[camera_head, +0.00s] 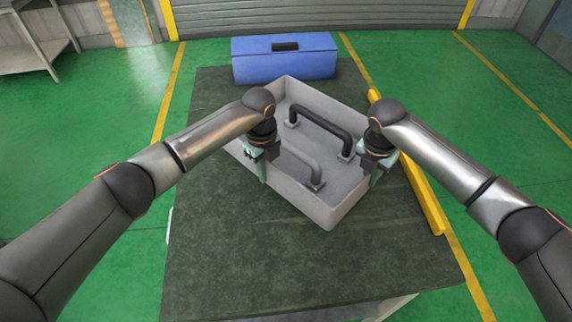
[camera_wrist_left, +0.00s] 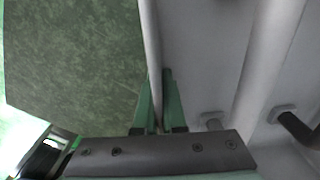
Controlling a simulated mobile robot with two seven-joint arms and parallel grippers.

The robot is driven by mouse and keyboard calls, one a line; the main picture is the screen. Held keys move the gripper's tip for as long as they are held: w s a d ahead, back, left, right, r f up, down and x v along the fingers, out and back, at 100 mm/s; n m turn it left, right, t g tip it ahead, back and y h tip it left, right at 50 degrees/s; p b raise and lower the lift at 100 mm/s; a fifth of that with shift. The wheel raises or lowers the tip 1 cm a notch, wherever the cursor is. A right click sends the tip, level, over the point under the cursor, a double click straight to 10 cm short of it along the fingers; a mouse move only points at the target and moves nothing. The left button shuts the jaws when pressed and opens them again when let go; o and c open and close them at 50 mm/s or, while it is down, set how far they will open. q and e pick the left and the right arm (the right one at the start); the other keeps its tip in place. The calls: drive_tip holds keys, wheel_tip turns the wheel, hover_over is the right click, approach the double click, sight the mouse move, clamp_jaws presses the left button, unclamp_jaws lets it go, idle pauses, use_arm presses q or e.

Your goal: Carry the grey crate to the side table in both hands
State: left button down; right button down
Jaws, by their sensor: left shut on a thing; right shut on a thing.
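The grey crate (camera_head: 306,203) is in the middle of the head view, over the dark green table top (camera_head: 225,255), turned at an angle. A black handle (camera_head: 320,128) and a grey handle (camera_head: 301,160) stand up inside it. My left gripper (camera_head: 264,172) is shut on the crate's left wall; the left wrist view shows the thin wall (camera_wrist_left: 152,60) between the two green fingers (camera_wrist_left: 158,105). My right gripper (camera_head: 374,175) is shut on the crate's right wall. I cannot tell whether the crate's bottom touches the table.
A blue toolbox (camera_head: 284,62) stands at the table's far edge, behind the crate. A yellow bar (camera_head: 422,195) runs along the table's right side. The near part of the table is clear. A shelf unit (camera_head: 32,50) stands at the far left on the green floor.

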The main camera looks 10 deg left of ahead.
sight(366, 191)
use_arm(q)
drive_tip(key=shift+w+a, duration=0.15)
drive_tip(key=shift+a, duration=0.05)
use_arm(e)
drive_tip(key=shift+d+f, duration=0.15)
drive_tip(key=shift+d, duration=0.1)
